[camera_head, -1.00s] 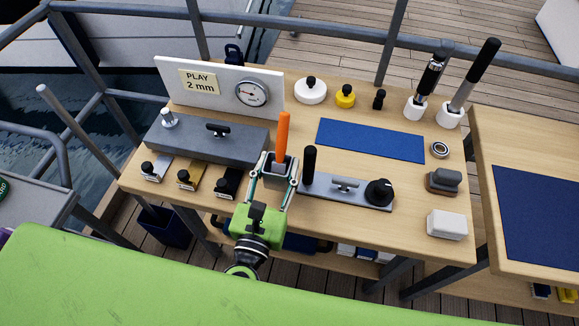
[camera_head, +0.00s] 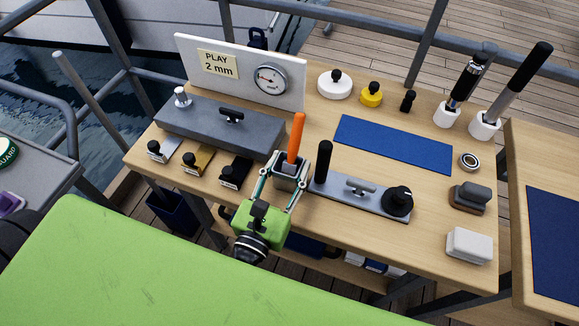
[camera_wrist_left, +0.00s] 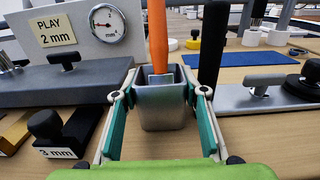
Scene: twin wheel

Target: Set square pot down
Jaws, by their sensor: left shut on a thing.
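The square pot (camera_head: 289,182) is a small grey metal cup with an orange-handled tool (camera_head: 296,138) standing in it. My left gripper (camera_head: 290,180) is shut on the pot, one finger on each side. In the left wrist view the pot (camera_wrist_left: 162,107) sits upright between the green-backed fingers (camera_wrist_left: 160,98), with the orange handle (camera_wrist_left: 157,35) rising from it. The pot is at the front part of the wooden table (camera_head: 325,228), between the grey block and the grey plate. I cannot tell whether its base touches the table. My right gripper is not in view.
Left of the pot stand a grey block (camera_head: 190,128) and several small gauge blocks, one marked 3 mm (camera_wrist_left: 68,135). Right is a grey plate (camera_head: 345,198) with a black post and knob. A dial board (camera_head: 240,75) stands behind. A blue mat (camera_head: 393,144) lies farther right.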

